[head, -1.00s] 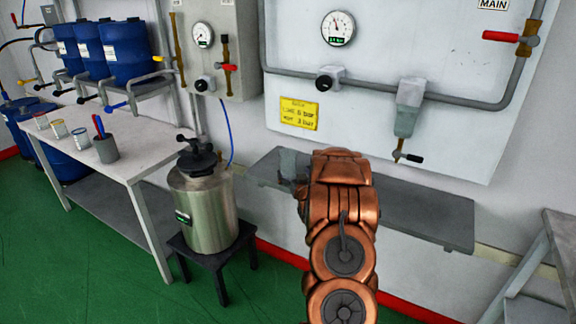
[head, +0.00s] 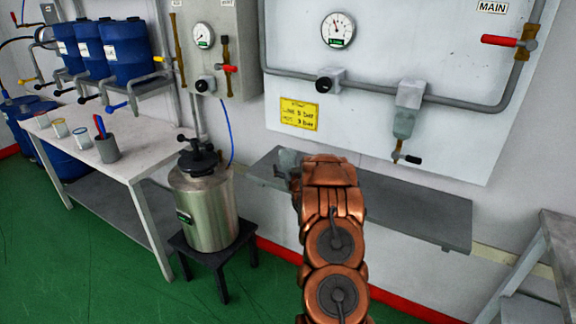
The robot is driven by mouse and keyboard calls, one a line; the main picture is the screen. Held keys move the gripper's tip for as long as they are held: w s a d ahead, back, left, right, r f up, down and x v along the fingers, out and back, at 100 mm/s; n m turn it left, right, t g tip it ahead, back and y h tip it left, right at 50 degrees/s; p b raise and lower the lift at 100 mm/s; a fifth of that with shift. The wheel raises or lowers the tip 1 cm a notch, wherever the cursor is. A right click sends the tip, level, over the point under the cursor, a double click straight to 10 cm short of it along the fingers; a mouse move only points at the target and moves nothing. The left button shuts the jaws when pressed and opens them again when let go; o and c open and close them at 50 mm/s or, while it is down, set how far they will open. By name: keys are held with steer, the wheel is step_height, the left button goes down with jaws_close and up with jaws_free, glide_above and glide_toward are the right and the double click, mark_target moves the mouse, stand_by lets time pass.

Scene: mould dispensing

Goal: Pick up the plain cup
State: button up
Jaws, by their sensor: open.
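A plain light grey shape that looks like a cup (head: 288,158) is at the left part of the grey wall shelf (head: 420,212). My gripper (head: 284,177) is at the end of my copper arm, right at this shape. The gripper is open, but its fingers are small and mostly hidden by the wrist. I cannot tell whether the fingers are around the cup or only beside it. Three cups with coloured bands, red (head: 42,119), yellow (head: 60,128) and blue (head: 82,138), stand on the white table at left.
A grey holder with pens (head: 107,149) stands on the white table (head: 150,140). A steel pressure pot (head: 207,212) sits on a black stool left of my arm. A valve with a grey nozzle (head: 404,122) hangs above the shelf, whose right part is bare.

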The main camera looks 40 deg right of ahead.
steer(key=shift+c, duration=0.3)
steer(key=c, duration=1.1)
steer(key=shift+b, duration=0.3)
